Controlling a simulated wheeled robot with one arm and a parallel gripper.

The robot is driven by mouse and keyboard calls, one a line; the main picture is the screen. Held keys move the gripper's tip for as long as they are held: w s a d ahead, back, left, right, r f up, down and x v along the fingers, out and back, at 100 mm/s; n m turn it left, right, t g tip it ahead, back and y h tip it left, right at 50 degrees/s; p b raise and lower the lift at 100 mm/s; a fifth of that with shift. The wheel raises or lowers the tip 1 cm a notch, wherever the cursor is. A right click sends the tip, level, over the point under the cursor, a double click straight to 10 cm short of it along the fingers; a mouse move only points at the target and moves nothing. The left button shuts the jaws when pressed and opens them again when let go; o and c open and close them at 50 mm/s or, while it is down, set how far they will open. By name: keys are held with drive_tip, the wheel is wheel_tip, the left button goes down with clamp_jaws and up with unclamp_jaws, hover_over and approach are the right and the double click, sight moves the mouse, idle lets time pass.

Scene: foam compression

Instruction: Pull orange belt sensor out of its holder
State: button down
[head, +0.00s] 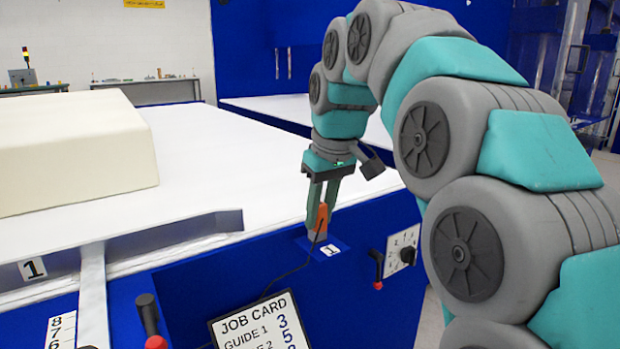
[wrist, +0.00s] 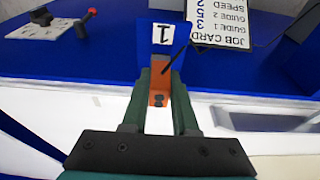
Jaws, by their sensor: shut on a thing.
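The orange belt sensor (head: 321,217) stands upright at the blue machine's edge, with a black cable running down from it to the left. My gripper (head: 321,206) comes down on it from above, with its green fingers shut on the sensor. In the wrist view, the sensor (wrist: 159,84) sits between the two fingertips (wrist: 160,100). A grey piece shows just below the orange body, by the blue holder plate (head: 332,246) marked 1. I cannot tell how deep the sensor sits in its holder.
A job card (head: 262,328) stands in front, left of the holder. A dial plate with a red-tipped lever (head: 377,270) is to the right. A large cream foam block (head: 70,150) lies on the white belt (head: 230,150). Space above the belt is free.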

drive_tip(key=shift+r+p, duration=0.9)
drive_tip(key=shift+r, duration=0.45)
idle(0.5)
drive_tip(key=shift+r+p, duration=1.75)
drive_tip(key=shift+r, duration=0.7)
